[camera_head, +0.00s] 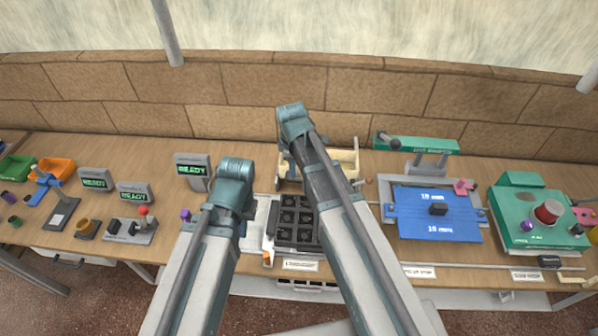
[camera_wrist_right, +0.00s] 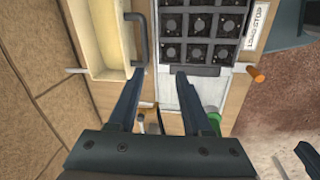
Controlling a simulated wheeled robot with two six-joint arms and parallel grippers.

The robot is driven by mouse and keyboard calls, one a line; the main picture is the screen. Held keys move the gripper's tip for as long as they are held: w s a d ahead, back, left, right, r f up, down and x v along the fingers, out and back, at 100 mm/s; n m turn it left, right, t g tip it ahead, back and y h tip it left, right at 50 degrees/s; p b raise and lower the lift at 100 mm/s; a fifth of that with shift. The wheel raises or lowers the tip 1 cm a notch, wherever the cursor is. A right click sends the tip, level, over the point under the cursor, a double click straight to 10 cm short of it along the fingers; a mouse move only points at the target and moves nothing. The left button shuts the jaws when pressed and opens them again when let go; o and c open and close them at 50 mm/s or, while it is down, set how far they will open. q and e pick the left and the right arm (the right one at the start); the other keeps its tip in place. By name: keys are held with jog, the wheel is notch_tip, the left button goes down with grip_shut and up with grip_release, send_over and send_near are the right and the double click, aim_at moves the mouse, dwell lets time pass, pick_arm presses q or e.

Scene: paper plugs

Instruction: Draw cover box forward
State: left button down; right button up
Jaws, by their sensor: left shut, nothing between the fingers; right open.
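The cover box is a cream open box (camera_head: 345,160) at the back of the black grid tray (camera_head: 296,218), partly hidden by my right arm. In the right wrist view it (camera_wrist_right: 108,38) lies at upper left, with a dark handle (camera_wrist_right: 138,38) on the side facing the tray. My right gripper (camera_wrist_right: 158,76) is open and empty, its left fingertip close to the lower end of the handle; I cannot tell whether they touch. In the head view my left gripper (camera_head: 244,203) is shut, left of the tray and mostly hidden by its own wrist.
A blue plate (camera_head: 438,225) and a green machine (camera_head: 540,215) stand to the right. READY displays (camera_head: 191,170) and a joystick box (camera_head: 130,230) stand to the left. In the right wrist view, an orange-ended rod (camera_wrist_right: 256,73) sticks out beside the tray. A brick wall (camera_head: 150,95) runs behind the bench.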

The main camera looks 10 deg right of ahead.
aim_at(298, 180)
jog(key=shift+w+d+r+n, duration=0.2)
jog(key=shift+w+d+n, duration=0.15)
jog(key=shift+w, duration=0.3)
jog(key=shift+w+d+r+n, duration=0.2)
jog(key=shift+w+d+n, duration=0.15)
jog(key=shift+w, duration=0.25)
jog(key=shift+f, duration=0.1)
jog(key=w+f+b, duration=0.1)
jog(key=f+b, duration=0.8)
jog(key=w+f+b, duration=0.1)
jog(key=f+b, duration=0.3)
jog(key=shift+w+d+f, duration=0.2)
jog(key=shift+w+d, duration=0.1)
grip_shut()
